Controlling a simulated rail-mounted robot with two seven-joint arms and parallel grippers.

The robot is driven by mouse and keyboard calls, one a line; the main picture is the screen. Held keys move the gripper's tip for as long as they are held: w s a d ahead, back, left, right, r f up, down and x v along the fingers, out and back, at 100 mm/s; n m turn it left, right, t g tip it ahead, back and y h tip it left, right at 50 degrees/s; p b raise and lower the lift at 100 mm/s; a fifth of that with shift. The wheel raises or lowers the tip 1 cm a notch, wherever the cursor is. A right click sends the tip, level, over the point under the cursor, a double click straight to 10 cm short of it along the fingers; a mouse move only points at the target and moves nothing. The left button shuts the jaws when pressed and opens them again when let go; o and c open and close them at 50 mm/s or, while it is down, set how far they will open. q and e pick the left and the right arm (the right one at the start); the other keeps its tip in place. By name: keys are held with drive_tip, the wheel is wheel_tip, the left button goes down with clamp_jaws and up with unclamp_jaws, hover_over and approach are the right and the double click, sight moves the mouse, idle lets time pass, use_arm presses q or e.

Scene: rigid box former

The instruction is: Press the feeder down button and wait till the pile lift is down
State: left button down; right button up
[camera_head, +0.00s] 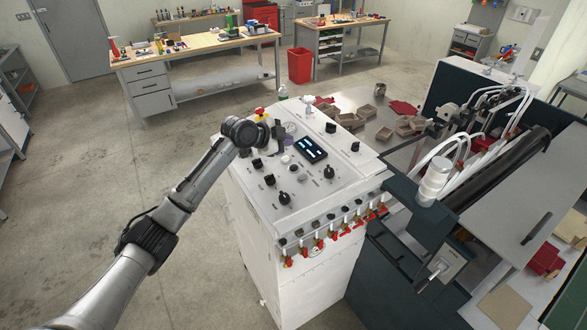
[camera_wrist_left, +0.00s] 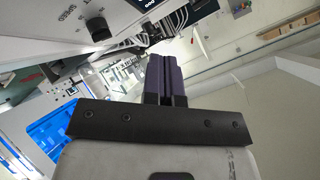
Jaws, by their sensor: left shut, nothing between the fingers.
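The white control panel (camera_head: 313,187) of the box former stands in the middle of the head view, with black knobs, several buttons and a dark lit display (camera_head: 311,150). I cannot read which button is feeder down. My left gripper (camera_head: 277,132) is shut and empty over the panel's far left part; I cannot tell whether it touches a button. In the left wrist view its purple-dark fingers (camera_wrist_left: 166,78) are closed together, and part of the panel (camera_wrist_left: 62,28) shows at upper left. The pile lift cannot be made out. My right gripper is not in view.
A red and yellow emergency stop (camera_head: 261,114) sits at the panel's far left corner. Red-handled valves (camera_head: 331,229) line its front edge. Brown box pieces (camera_head: 366,111) lie behind it. The machine (camera_head: 478,150) fills the right. Open floor (camera_head: 110,190) lies left.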

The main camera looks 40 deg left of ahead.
use_arm(q)
drive_tip(key=b, duration=0.5)
hover_over(292, 170)
drive_tip(key=f, duration=0.5)
drive_tip(key=shift+s+a+f, duration=0.2)
drive_tip(key=shift+s+f, duration=0.1)
drive_tip(key=shift+f, duration=0.1)
drive_tip(key=shift+w+d+f, duration=0.1)
drive_tip(key=shift+w+f, duration=0.05)
drive_tip(key=shift+f, duration=0.4)
drive_tip(key=shift+w+f, duration=0.15)
drive_tip(key=shift+f, duration=0.35)
drive_tip(key=shift+f+b, duration=0.1)
drive_tip(key=shift+b, duration=0.2)
drive_tip(key=shift+f, duration=0.35)
